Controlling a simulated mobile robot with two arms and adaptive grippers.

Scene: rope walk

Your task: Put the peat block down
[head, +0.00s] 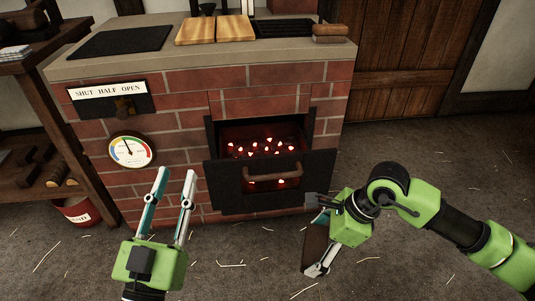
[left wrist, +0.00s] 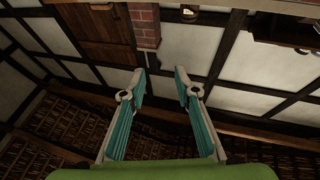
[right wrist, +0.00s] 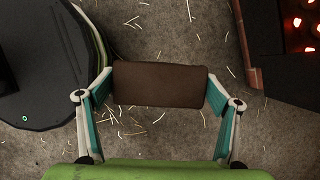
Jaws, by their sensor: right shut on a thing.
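The peat block (head: 314,248) is a dark brown slab in front of the stove, to the right of the open fire door. My right gripper (head: 313,236) is shut on it and partly covers it in the head view. In the right wrist view the peat block (right wrist: 160,85) lies between the two fingertips of my right gripper (right wrist: 160,75), over the straw-strewn floor. Whether it touches the floor I cannot tell. My left gripper (head: 177,173) is open and empty in front of the brick stove; its spread fingers also show in the left wrist view (left wrist: 159,72).
The brick stove (head: 175,125) has its fire door (head: 225,187) lowered, with glowing embers (head: 265,147) behind it. A gauge (head: 131,150) and a damper sign (head: 107,90) are on its front. A wooden shelf (head: 60,130) and red bucket (head: 76,212) stand left. The floor (head: 420,155) at right is clear.

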